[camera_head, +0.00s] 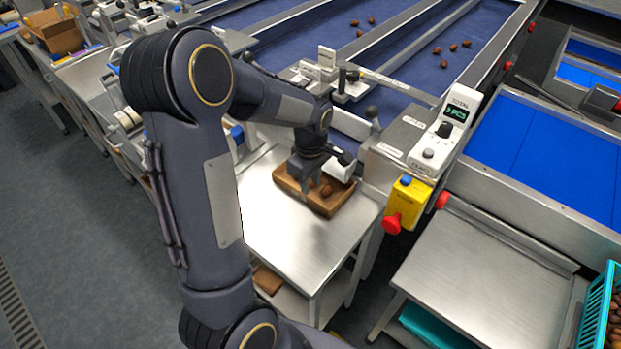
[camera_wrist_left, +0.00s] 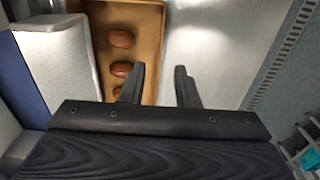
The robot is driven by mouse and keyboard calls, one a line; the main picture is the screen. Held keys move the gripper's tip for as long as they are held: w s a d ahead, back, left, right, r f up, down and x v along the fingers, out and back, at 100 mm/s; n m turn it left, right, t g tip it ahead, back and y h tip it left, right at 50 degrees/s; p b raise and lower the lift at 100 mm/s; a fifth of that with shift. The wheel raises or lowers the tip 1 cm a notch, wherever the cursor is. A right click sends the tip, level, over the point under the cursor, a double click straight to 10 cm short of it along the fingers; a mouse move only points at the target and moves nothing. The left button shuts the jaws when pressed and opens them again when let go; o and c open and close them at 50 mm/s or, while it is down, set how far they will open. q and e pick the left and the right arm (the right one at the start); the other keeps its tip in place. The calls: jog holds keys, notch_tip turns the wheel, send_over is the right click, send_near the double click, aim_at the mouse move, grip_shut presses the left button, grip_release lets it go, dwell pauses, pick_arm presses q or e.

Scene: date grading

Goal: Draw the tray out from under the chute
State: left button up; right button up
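The tray (camera_head: 345,208) is a shallow brown box on the steel side table, at the end of the sorting lane. It holds a few brown dates, and three show in the left wrist view, where its side wall (camera_wrist_left: 157,50) runs between my fingers. The white chute (camera_head: 341,168) overhangs the tray's far side; it also shows in the left wrist view (camera_wrist_left: 55,55). My left gripper (camera_head: 308,187) points down over the tray's near edge. Its fingers (camera_wrist_left: 160,88) are apart, one on the tray's inner side, one outside. Contact cannot be told. My right gripper is out of view.
The steel table top (camera_head: 285,232) is bare in front of the tray. A yellow switch box (camera_head: 407,196) with a red button stands right of it. A second steel table (camera_head: 480,275) and a teal crate (camera_head: 598,305) of dates are farther right.

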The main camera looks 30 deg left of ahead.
aim_at(311, 199)
pick_arm(q)
notch_tip(311, 199, down, 8)
jog(key=shift+r+p, duration=0.15)
jog(key=shift+p, duration=0.3)
grip_shut()
